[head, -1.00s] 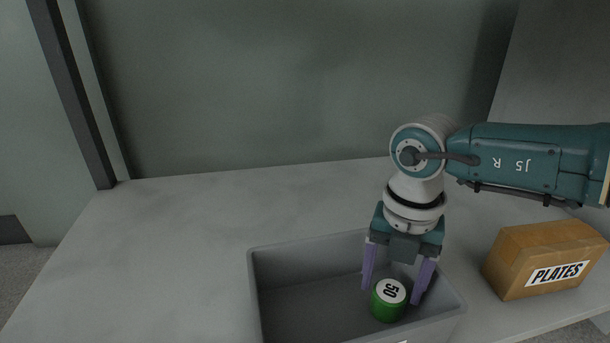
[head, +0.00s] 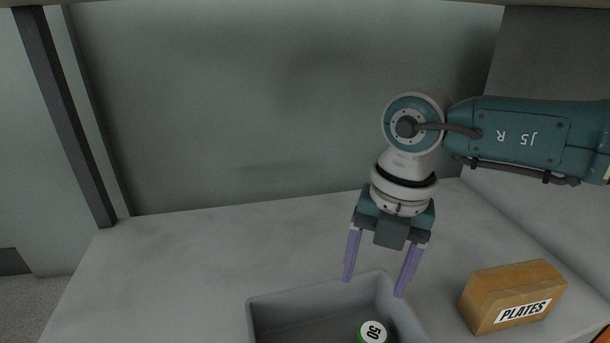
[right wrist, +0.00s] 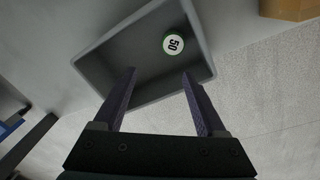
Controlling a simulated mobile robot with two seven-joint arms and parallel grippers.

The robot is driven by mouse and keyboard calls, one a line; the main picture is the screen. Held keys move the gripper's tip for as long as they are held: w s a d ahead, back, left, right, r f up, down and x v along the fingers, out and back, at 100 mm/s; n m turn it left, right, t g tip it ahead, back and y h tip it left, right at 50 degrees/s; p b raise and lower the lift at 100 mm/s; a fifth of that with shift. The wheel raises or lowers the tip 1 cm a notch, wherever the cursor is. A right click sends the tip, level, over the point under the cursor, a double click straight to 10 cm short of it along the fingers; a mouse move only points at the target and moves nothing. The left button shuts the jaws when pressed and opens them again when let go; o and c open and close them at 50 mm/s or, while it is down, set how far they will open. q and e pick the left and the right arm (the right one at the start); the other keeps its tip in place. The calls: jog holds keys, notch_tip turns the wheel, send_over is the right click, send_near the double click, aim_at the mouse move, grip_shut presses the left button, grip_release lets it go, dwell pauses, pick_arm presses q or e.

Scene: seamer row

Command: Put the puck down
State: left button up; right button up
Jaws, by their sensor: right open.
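The green puck (head: 373,333) with a white top marked 50 sits inside the grey bin (head: 310,291). Its lower part is cut off by the picture's bottom edge in the head view. In the right wrist view the puck (right wrist: 173,43) lies on the bin floor near one wall of the bin (right wrist: 97,75). My right gripper (head: 374,287) is open and empty, its purple fingers apart above the bin's far rim. The fingers (right wrist: 160,72) are clear of the puck. My left gripper is not in view.
A brown box labelled PLATES (head: 512,296) stands on the grey table (head: 200,245) to the right of the bin. The table left of the bin is clear. A wall panel closes off the back.

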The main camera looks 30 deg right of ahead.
jog(key=w+a+r+t+y, duration=0.15)
jog(key=a+r+y, duration=0.3)
jog(key=a, duration=0.55)
jog(key=w+a+r+t+y, duration=0.1)
jog(key=a+r+t+y, duration=0.4)
jog(key=a, duration=0.6)
notch_tip(320, 180, up, 10)
jog(key=w+m+t+y, duration=0.2)
jog(key=m+t+y, duration=0.1)
jog(key=m+t, duration=0.3)
jog(key=d+f+m+t+h, duration=0.2)
jog(key=d+m+t+h, duration=0.2)
jog(key=d+m+h, duration=1.05)
jog(key=s+d+f+m+g+h, duration=0.1)
jog(key=s+d+f+m+g, duration=0.25)
jog(key=s+f+g, duration=0.5)
jog(key=s+a+f+g+y, duration=0.1)
jog(key=s+f+g, duration=0.1)
jog(key=s, duration=0.4)
jog(key=s+a+f+g+y, duration=0.1)
jog(key=s+a+f+g, duration=0.1)
jog(key=s, duration=0.5)
jog(key=shift+s+a+f+m+g, duration=0.2)
jog(key=shift+a+f+m+g, duration=0.1)
jog(key=shift+f+g, duration=0.15)
jog(key=shift+d, duration=0.1)
